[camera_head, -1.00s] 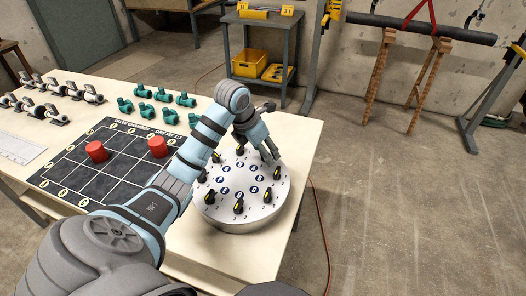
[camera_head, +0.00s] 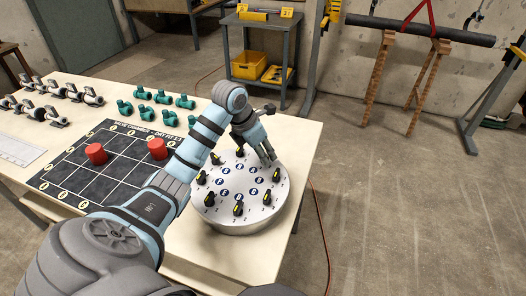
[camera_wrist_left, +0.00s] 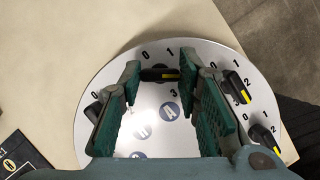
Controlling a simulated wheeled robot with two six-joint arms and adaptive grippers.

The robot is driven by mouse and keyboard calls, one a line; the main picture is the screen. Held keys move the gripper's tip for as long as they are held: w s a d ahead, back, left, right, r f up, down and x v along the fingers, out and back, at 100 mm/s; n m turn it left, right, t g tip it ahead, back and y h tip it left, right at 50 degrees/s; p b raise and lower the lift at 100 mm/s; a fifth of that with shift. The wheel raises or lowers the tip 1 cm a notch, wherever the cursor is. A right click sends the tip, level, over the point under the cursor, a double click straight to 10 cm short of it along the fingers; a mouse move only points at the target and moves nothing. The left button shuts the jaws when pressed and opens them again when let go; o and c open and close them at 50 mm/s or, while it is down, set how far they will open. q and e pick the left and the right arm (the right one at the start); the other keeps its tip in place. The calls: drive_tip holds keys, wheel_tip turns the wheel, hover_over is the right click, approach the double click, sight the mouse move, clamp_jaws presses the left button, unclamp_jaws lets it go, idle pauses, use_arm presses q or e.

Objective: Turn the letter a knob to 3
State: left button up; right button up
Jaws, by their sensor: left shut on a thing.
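A round white dial plate (camera_head: 232,205) stands on the table, with a ring of black knobs with yellow marks and blue letter discs. My left gripper (camera_head: 271,160) is over its far right part. In the left wrist view its green-padded fingers (camera_wrist_left: 166,78) are on both sides of one black knob (camera_wrist_left: 152,74), and it is shut on that knob. The knob lies crosswise, its yellow mark at the right end. Numbers 0, 1 and 3 show around it. The blue disc near it (camera_wrist_left: 168,112) has a letter I cannot read for sure. My right gripper is out of view.
Other knobs (camera_wrist_left: 236,86) sit close to the right finger. A dark grid mat (camera_head: 75,178) with two red cylinders (camera_head: 96,153) lies left of the plate. Green valve fittings (camera_head: 162,97) stand behind. The floor on the right is mostly clear.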

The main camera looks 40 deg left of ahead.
use_arm(q)
drive_tip(key=m+h, duration=0.1)
drive_tip(key=m, duration=0.4)
drive_tip(key=shift+w+a+g+h, duration=0.1)
drive_tip(key=shift+g+h, duration=0.3)
drive_tip(key=m+g, duration=0.1)
drive_tip(key=m, duration=0.1)
drive_tip(key=m+h, duration=0.1)
drive_tip(key=m, duration=0.2)
drive_tip(key=shift+w+a+m+g+b, duration=0.1)
drive_tip(key=shift+m+g+b, duration=0.2)
drive_tip(key=shift+g+b, duration=0.1)
drive_tip(key=o, duration=1.1)
drive_tip(key=shift+o, duration=0.2)
